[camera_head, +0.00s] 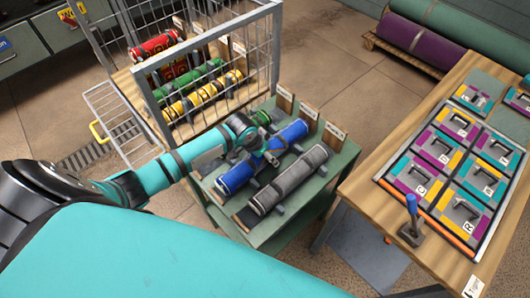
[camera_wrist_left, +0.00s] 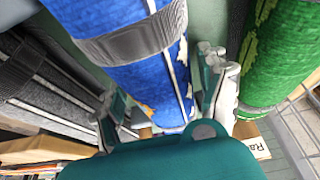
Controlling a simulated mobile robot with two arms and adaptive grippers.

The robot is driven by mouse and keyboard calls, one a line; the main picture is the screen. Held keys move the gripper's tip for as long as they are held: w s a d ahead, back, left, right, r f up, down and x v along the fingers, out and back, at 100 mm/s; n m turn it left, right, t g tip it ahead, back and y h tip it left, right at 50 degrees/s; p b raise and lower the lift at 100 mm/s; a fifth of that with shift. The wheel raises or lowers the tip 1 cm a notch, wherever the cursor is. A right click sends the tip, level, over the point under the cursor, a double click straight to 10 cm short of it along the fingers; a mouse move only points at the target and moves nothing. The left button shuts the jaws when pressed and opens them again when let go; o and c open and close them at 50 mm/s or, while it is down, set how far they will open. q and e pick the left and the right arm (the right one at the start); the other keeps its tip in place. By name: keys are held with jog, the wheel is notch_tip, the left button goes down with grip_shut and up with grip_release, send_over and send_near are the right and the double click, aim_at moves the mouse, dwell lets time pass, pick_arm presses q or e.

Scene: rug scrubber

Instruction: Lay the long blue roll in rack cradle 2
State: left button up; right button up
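The long blue roll (camera_head: 237,178) lies slanting across the green rack (camera_head: 318,183), between a grey roll (camera_head: 288,180) and a green roll (camera_head: 262,117). My left gripper (camera_head: 262,157) is down at its middle and hides part of it. In the left wrist view the blue roll (camera_wrist_left: 150,70) runs between the two fingers of my left gripper (camera_wrist_left: 165,100), one on each side. Whether they press on it is not clear. The grey roll (camera_wrist_left: 50,85) is left there and the green roll (camera_wrist_left: 283,55) right. Cradle numbers are unreadable. My right gripper is not in view.
A wire cage (camera_head: 275,55) with red, green and yellow rolls stands behind the rack. A wooden table (camera_head: 360,192) with a coloured tray board (camera_head: 470,243) and a blue-handled lever (camera_head: 411,207) stands right. Large rolls (camera_head: 428,45) lie at the back. Floor shows between rack and table.

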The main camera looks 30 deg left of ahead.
pick_arm(q)
jog(key=shift+o, duration=0.2)
jog(key=shift+r, duration=0.1)
jog(key=shift+r, duration=0.3)
jog(key=v, duration=1.1)
jog(key=shift+s+r, duration=0.2)
jog(key=shift+a, duration=0.1)
